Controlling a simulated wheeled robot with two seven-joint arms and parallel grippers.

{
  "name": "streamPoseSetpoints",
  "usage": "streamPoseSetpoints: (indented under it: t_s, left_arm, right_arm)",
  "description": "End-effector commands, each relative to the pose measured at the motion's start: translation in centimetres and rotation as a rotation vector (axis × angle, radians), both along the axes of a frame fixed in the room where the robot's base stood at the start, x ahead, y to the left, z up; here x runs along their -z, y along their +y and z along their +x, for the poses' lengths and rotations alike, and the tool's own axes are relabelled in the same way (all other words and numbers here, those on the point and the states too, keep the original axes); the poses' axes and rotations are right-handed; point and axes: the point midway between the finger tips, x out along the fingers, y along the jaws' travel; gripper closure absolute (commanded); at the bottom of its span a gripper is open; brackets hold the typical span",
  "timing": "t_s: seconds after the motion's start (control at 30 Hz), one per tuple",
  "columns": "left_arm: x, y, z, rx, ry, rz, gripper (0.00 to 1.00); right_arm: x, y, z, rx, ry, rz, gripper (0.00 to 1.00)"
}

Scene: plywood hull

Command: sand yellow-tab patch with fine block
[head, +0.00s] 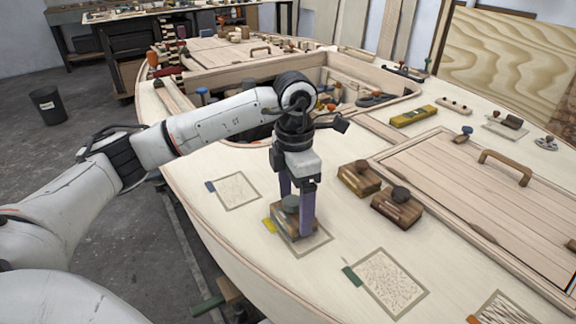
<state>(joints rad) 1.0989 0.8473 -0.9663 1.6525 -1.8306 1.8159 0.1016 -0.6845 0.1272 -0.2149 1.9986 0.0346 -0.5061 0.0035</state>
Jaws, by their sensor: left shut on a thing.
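My left gripper (297,212) points down and is shut on a wooden sanding block (285,222) with a grey-green knob. The block sits over the yellow-tab patch (318,243), covering most of it. The yellow tab (269,226) shows at the block's left. I cannot tell whether the block touches the surface. Two other blocks stand to the right: one with a brown knob (359,180) and one with a dark knob (397,208). My right gripper is not in view.
A blue-tab patch (236,191) lies to the left and a green-tab patch (386,283) to the right front. An orange-tab patch (508,311) is at the lower right. A hatch with a handle (505,168), a yellow level (413,116) and an open well with tools (345,92) lie beyond.

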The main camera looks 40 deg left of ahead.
Motion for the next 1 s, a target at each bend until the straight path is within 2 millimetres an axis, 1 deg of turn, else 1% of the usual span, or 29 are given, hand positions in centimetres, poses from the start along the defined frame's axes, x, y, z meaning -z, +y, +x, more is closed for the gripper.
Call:
streamPoseSetpoints:
  t_s: [0.03, 0.1, 0.17, 0.2, 0.23, 0.27, 0.3, 0.37, 0.57, 0.8, 0.9, 1.0]
  left_arm:
    - [-0.3, 2.4, 0.6, -0.029, -0.017, 0.04, 0.54]
    - [-1.0, 3.2, 0.6, -0.031, -0.019, 0.041, 0.52]
    - [-1.1, 3.8, 0.5, -0.031, -0.015, 0.043, 0.53]
    - [-1.7, 3.6, 0.5, -0.028, -0.015, 0.04, 0.53]
    - [-1.9, 3.5, 0.5, -0.027, -0.013, 0.039, 0.53]
    - [-1.4, 3.4, 0.5, -0.026, -0.013, 0.038, 0.53]
    - [-2.0, 3.3, 0.6, -0.025, -0.016, 0.036, 0.54]
    - [-2.5, 3.2, 0.5, -0.025, -0.015, 0.035, 0.54]
    - [-4.3, 3.2, 0.4, -0.027, -0.015, 0.033, 0.54]
    - [-6.5, 3.2, 0.3, -0.029, -0.016, 0.031, 0.54]
    - [-7.3, 3.3, 0.3, -0.03, -0.017, 0.031, 0.54]
    - [-7.7, 3.3, 0.3, -0.031, -0.017, 0.031, 0.54]
  right_arm:
    - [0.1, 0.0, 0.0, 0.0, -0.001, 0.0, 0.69]
    - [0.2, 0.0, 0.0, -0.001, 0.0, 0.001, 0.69]
    - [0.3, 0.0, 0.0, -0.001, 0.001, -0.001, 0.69]
    - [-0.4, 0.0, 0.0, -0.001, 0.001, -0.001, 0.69]
    - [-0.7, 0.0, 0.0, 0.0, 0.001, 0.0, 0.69]
    - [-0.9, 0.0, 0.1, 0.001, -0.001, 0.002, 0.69]
    - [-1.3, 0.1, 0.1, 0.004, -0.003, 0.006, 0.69]
    - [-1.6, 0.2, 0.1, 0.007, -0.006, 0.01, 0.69]
    - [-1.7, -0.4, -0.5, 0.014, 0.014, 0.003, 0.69]
    - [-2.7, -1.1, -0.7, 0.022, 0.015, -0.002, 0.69]
    - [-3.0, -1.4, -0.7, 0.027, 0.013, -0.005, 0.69]
    - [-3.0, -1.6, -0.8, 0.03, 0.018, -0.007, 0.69]
